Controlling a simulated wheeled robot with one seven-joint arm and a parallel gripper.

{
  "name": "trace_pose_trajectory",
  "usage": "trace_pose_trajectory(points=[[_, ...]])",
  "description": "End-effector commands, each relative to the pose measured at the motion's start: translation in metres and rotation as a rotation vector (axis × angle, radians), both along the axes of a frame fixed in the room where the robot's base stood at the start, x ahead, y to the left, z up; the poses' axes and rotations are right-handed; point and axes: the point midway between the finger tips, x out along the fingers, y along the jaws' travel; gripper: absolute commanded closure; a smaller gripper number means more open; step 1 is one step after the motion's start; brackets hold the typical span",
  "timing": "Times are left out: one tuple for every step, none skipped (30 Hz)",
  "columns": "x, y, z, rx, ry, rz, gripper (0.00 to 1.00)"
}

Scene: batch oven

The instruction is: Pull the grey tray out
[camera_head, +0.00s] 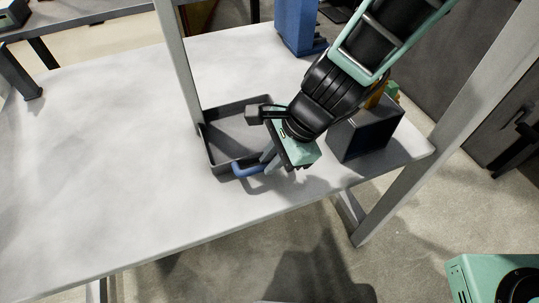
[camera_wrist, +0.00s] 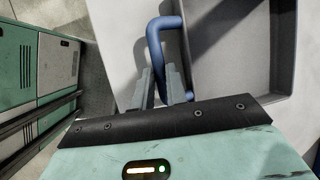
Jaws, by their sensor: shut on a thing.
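The grey tray (camera_head: 214,151) is a shallow dark grey box on the white table, beside a metal post. It has a blue bar handle (camera_head: 244,172) on its near side. My gripper (camera_head: 269,158) is at the handle, its fingers around the bar. In the wrist view, the fingers (camera_wrist: 168,88) are closed on the blue handle (camera_wrist: 153,40), with the grey tray (camera_wrist: 225,78) to the right. The part of the tray that I see inside looks empty. My gripper and wrist hide its right side in the head view.
The white table (camera_head: 90,150) is clear on the left and in front of the tray. A dark box (camera_head: 362,135) with coloured things in it stands right of my gripper. A blue object (camera_head: 293,25) stands at the back. Metal posts (camera_head: 178,65) rise beside the tray and at the right.

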Motion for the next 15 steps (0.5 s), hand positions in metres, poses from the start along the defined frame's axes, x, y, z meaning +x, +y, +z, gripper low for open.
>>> trace_pose_trajectory(points=[[-0.0005,-0.0006,-0.0001,0.0,0.0,0.0,1.0],[-0.0007,-0.0007,0.0,0.0,0.0,0.0,1.0],[-0.0008,-0.0007,0.0002,0.0,0.0,0.0,1.0],[-0.0009,-0.0007,0.0003,0.0,0.0,0.0,1.0],[-0.0009,-0.0007,0.0003,0.0,0.0,0.0,1.0],[-0.0008,-0.0007,0.0005,0.0,0.0,0.0,1.0],[-0.0008,-0.0007,0.0005,0.0,0.0,0.0,1.0],[-0.0008,-0.0007,0.0005,0.0,0.0,0.0,1.0],[-0.0008,-0.0007,0.0005,0.0,0.0,0.0,1.0],[-0.0007,-0.0006,0.0005,0.0,0.0,0.0,1.0],[-0.0007,-0.0006,0.0005,0.0,0.0,0.0,1.0],[-0.0006,-0.0007,0.0005,0.0,0.0,0.0,0.75],[-0.0006,-0.0007,0.0005,0.0,0.0,0.0,0.66],[-0.0006,-0.0006,0.0004,0.0,0.0,-0.001,0.64],[-0.0006,-0.0006,0.0004,0.0,0.0,0.0,0.64]])
